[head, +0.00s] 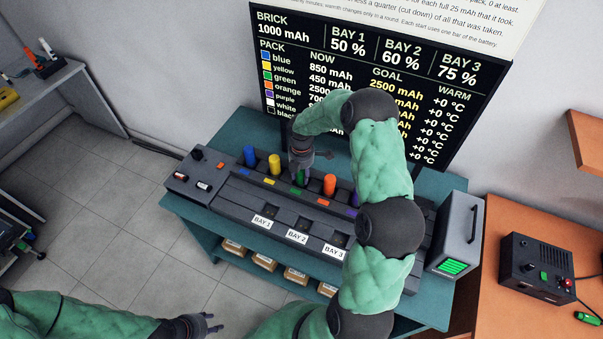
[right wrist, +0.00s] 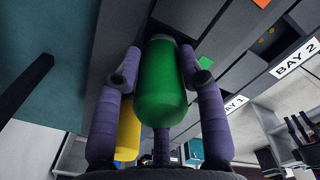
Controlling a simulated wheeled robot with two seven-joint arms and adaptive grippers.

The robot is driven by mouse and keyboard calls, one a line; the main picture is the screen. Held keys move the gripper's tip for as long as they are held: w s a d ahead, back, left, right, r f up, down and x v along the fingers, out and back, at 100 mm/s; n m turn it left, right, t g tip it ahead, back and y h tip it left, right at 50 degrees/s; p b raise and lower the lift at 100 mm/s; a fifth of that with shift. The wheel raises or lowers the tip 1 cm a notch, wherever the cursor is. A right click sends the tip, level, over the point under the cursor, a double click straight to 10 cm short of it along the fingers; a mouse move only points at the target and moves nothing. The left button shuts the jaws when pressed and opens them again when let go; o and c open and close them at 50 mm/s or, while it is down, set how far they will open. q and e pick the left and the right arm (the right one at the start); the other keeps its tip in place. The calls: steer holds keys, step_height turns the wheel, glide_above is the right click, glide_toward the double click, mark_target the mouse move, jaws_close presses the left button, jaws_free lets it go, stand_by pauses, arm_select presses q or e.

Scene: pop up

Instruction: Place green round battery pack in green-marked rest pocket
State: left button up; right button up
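The green round battery pack (head: 301,178) shows under my right gripper (head: 302,168) in the head view, upright in the rear row of the console, just behind the green mark (head: 297,190). In the right wrist view the green pack (right wrist: 164,85) stands between the two purple fingers of my right gripper (right wrist: 161,62). The fingertips lean in against its sides. The grey-rimmed far end of the pack is by the dark console; how deep it sits in the green-marked pocket is hidden. My left gripper (head: 212,324) is empty at the bottom, with its fingers apart.
Blue (head: 250,156) and yellow (head: 274,165) packs stand left of the green one, an orange pack (head: 330,185) right. The yellow pack (right wrist: 128,130) is close in the wrist view. Bays 1 to 3 lie in front. A grey box (head: 455,235) stands at the right end.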

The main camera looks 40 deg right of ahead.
steer(key=shift+o, duration=0.9)
steer(key=shift+r, duration=0.15)
steer(key=shift+r, duration=0.3)
step_height(320, 180, up, 12)
steer(key=shift+f+p, duration=0.25)
steer(key=shift+p, duration=0.55)
